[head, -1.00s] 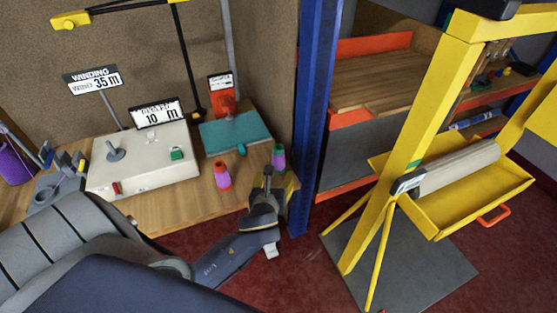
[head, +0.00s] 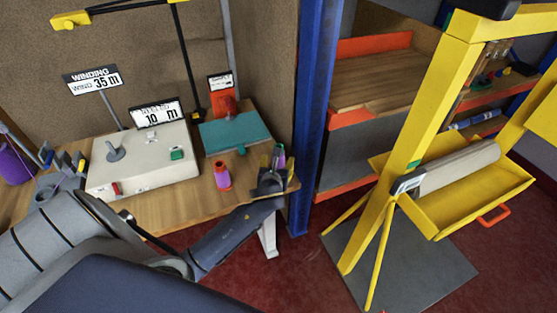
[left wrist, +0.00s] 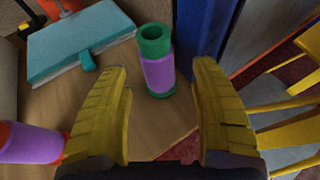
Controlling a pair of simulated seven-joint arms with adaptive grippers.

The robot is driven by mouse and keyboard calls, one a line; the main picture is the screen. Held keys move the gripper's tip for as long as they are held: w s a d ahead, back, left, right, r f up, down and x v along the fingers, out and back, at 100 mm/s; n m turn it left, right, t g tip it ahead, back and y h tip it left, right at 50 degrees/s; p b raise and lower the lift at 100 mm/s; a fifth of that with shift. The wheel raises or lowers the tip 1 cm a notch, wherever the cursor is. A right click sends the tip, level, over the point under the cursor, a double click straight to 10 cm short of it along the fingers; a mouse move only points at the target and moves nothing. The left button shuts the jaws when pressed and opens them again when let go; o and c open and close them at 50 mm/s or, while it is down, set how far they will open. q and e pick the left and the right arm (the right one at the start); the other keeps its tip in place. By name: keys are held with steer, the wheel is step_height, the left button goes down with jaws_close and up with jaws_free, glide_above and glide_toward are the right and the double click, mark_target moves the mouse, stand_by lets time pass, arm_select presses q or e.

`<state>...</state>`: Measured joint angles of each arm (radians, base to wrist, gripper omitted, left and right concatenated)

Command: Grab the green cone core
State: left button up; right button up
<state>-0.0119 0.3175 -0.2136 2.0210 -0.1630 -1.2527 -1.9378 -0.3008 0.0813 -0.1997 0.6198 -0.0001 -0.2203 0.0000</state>
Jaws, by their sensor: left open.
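The green cone core (left wrist: 155,40) has a purple band around its middle and stands upright near the table's corner. In the head view its top (head: 278,152) shows just behind my left gripper (head: 272,172), which hides its lower part. In the left wrist view, my left gripper (left wrist: 163,115) is open, with its yellow fingers on either side of and short of the core. Nothing is between the fingertips. My right gripper is not in view.
An orange and purple cone core (head: 222,176) stands to the left on the wooden table (head: 190,212); it also shows in the left wrist view (left wrist: 28,143). A teal board (head: 235,132) lies behind. A blue post (head: 313,110) rises close on the right.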

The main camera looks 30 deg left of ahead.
arm_select(q)
steer(key=shift+a+x, duration=0.1)
steer(key=shift+x, duration=1.3)
steer(key=shift+a+x, duration=0.15)
steer(key=shift+x, duration=1.2)
steer(key=shift+r, duration=0.1)
steer(key=c, duration=1.3)
